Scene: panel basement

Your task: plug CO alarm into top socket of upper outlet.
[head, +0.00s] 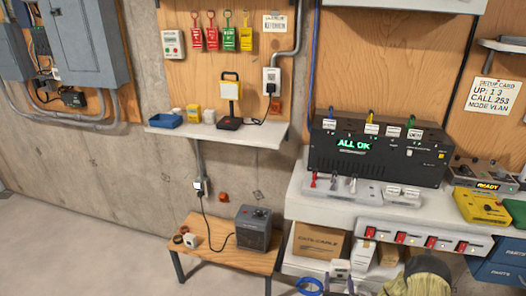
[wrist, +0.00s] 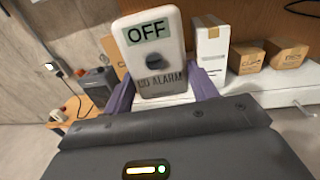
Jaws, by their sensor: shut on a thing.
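The CO alarm (wrist: 150,28) is a white box with an OFF label, a dark round knob and its name printed below. My gripper (wrist: 162,90) is shut on it, one purple finger on each side. In the head view the alarm (head: 340,266) shows at the bottom edge, in front of the lower shelf. The upper outlet (head: 271,76) is a white plate on the plywood panel, right of the lamp, under a conduit. A dark plug appears in its lower part; the top socket looks free, though small. The alarm's back and prongs are hidden.
A shelf (head: 250,133) with a lamp (head: 230,100) stands out below the outlet. The lower wall outlet (head: 200,187) has a cord to the heater (head: 253,228) on a bench. A black console (head: 375,150) stands on the right-hand shelf. Boxes (head: 318,240) sit below it.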

